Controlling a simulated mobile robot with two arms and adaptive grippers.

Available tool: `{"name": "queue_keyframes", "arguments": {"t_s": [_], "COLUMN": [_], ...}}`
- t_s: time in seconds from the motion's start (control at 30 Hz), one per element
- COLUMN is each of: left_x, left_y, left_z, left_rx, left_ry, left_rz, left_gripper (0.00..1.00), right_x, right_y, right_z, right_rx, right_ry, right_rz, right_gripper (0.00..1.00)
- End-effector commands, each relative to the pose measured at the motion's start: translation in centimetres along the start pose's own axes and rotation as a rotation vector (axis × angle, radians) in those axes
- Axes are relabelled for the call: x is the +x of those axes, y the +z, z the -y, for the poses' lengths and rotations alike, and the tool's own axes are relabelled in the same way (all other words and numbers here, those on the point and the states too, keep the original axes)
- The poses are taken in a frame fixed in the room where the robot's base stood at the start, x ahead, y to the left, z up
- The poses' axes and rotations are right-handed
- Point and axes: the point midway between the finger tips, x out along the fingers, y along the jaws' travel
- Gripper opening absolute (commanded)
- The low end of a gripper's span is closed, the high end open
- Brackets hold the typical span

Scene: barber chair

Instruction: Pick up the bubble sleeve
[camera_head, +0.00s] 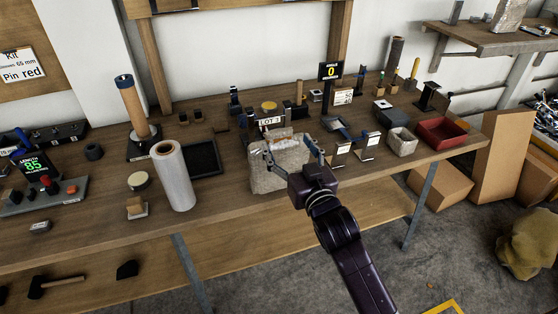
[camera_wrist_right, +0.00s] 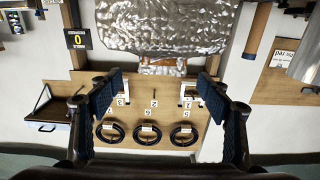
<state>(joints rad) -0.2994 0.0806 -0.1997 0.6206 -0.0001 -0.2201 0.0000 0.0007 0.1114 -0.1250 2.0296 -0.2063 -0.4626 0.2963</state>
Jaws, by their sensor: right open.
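The bubble sleeve (camera_head: 268,176) looks like a grey, crinkled, boxy wrap standing at the front edge of the workbench in the head view. In the right wrist view the silvery, bubbled sleeve (camera_wrist_right: 165,25) fills the top middle. My right gripper (camera_head: 293,150) is open, its fingers spread in front of and over the sleeve in the head view. In the wrist view the open fingers (camera_wrist_right: 160,85) have nothing between them, and the sleeve shows beyond them. Contact cannot be told. The gripper hides part of the sleeve's right side. My left gripper is not in view.
The workbench (camera_head: 90,215) carries a white roll (camera_head: 174,176) and a post on a dark base (camera_head: 132,105) to the left. A LOT 3 sign (camera_head: 269,122) stands behind the sleeve.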

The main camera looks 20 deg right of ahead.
Motion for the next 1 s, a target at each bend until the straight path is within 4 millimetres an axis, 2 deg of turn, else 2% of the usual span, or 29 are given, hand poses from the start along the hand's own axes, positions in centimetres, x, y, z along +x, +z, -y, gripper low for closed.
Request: {"name": "queue_keyframes", "arguments": {"t_s": [0.5, 0.8, 0.87, 1.0], "left_x": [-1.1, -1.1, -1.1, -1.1], "left_y": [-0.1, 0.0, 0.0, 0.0], "left_z": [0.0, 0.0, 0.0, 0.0], "left_rx": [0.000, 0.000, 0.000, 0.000], "left_ry": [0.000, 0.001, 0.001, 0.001], "left_rz": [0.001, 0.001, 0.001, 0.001], "left_gripper": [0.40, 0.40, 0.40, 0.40], "right_x": [5.6, 6.1, 6.1, 6.0], "right_y": [0.4, 0.5, 0.5, 0.5], "right_z": [0.4, 0.4, 0.4, 0.4], "right_rx": [-0.001, 0.000, 0.000, 0.000], "right_ry": [-0.001, -0.001, -0.001, -0.001], "right_rz": [0.001, 0.002, 0.002, 0.002], "right_gripper": [0.71, 0.71, 0.67, 0.51]}}
